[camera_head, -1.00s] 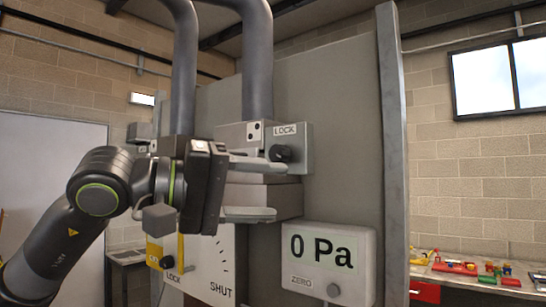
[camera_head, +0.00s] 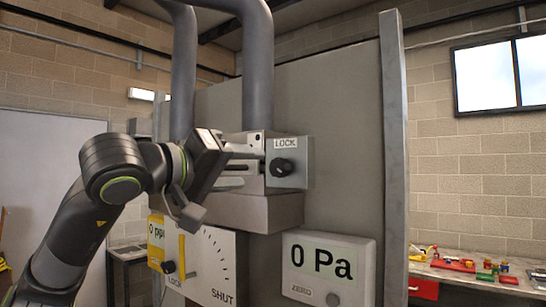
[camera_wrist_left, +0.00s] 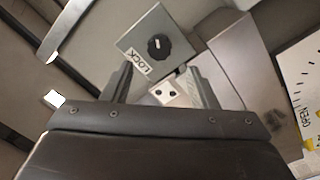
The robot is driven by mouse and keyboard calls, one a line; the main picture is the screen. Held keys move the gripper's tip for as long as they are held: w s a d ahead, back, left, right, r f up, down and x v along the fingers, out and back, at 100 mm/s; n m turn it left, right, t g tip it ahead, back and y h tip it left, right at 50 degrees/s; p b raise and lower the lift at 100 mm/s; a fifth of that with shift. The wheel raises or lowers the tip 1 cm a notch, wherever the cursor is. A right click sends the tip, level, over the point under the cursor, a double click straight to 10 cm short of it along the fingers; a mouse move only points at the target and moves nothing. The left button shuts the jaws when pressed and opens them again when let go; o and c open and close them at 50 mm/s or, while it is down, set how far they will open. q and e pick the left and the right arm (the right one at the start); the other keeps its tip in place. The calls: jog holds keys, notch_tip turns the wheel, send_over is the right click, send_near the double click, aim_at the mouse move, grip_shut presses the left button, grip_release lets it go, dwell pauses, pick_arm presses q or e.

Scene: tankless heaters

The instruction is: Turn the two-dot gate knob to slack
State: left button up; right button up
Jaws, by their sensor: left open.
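A black knob (camera_head: 283,167) sits on the front of a grey box marked LOCK (camera_head: 303,175). The knob also shows near the top middle of the left wrist view (camera_wrist_left: 160,47). A plate with two dots (camera_wrist_left: 168,93) lies beside this box; in the head view it is partly hidden behind my gripper. My left gripper (camera_head: 249,166) is open and empty, its fingers pointing right, just left of the knob and apart from it. In the wrist view the two-dot plate shows between the fingers (camera_wrist_left: 160,88), with the knob beyond them. No slack mark is readable.
Two thick grey pipes (camera_head: 257,70) run up behind the arm. Below are a dial panel marked SHUT (camera_head: 222,262), a yellow meter (camera_head: 156,243) and a display reading 0 Pa (camera_head: 328,262). A grey post (camera_head: 394,150) stands to the right. The panel right of the knob is bare.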

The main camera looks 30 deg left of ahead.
aim_at(276, 169)
pick_arm(q)
jog(key=w+p, duration=0.1)
jog(key=w, duration=0.1)
jog(key=w+p, duration=0.1)
jog(key=w, duration=0.1)
jog(key=w+d+p, duration=0.1)
jog(key=w, duration=0.2)
jog(key=shift+r, duration=0.1)
jog(key=shift+w+p, duration=0.45)
jog(key=shift+w, duration=0.15)
jog(key=c, duration=1)
jog(key=shift+o, duration=0.2)
jog(key=shift+d, duration=0.1)
